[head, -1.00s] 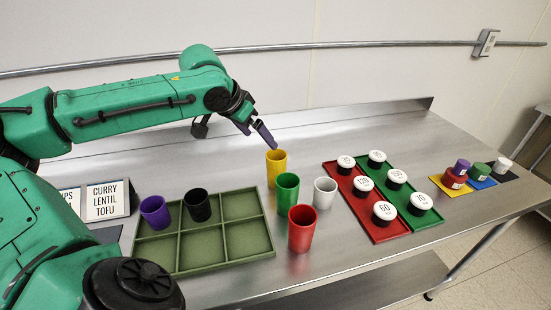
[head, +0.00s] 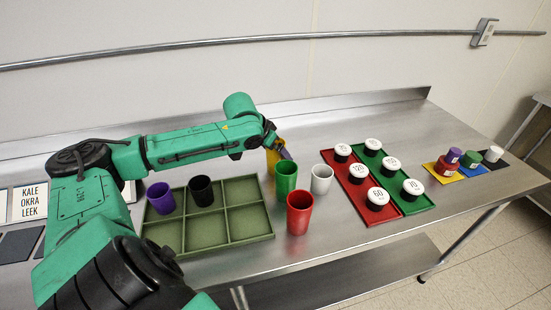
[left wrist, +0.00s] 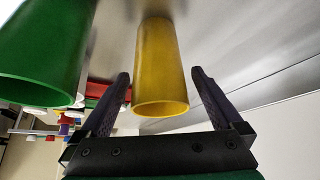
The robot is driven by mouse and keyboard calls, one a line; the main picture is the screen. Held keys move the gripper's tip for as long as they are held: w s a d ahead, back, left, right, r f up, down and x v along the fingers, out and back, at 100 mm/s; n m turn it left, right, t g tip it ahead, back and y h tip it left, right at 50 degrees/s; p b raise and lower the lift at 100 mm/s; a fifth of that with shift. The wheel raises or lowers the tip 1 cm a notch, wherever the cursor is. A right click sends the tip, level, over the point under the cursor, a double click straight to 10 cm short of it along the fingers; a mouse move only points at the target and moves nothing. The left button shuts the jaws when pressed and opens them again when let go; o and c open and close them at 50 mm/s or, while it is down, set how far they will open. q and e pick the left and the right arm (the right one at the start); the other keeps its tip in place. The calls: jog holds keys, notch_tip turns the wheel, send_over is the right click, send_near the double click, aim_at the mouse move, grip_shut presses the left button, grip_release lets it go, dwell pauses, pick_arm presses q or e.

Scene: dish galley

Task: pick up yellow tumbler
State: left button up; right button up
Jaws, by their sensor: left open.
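The yellow tumbler (head: 271,158) stands upright on the steel counter behind the green tumbler, partly hidden by my left gripper (head: 282,150). In the left wrist view the yellow tumbler (left wrist: 161,70) lies between the two dark fingers of my left gripper (left wrist: 163,90), with a gap visible on each side. The gripper is open and holds nothing. The green tumbler (head: 286,178) stands close in front, and in the left wrist view it (left wrist: 42,50) is left of the fingers. My right gripper is not in view.
A green divided tray (head: 232,226) holds purple (head: 160,199) and black (head: 201,190) tumblers. Red (head: 353,201) and green (head: 416,205) trays with white-lidded jars are to the right.

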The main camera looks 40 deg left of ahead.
pick_arm(q)
jog(key=c, duration=1.4)
jog(key=shift+o, duration=0.2)
jog(key=shift+r, duration=0.15)
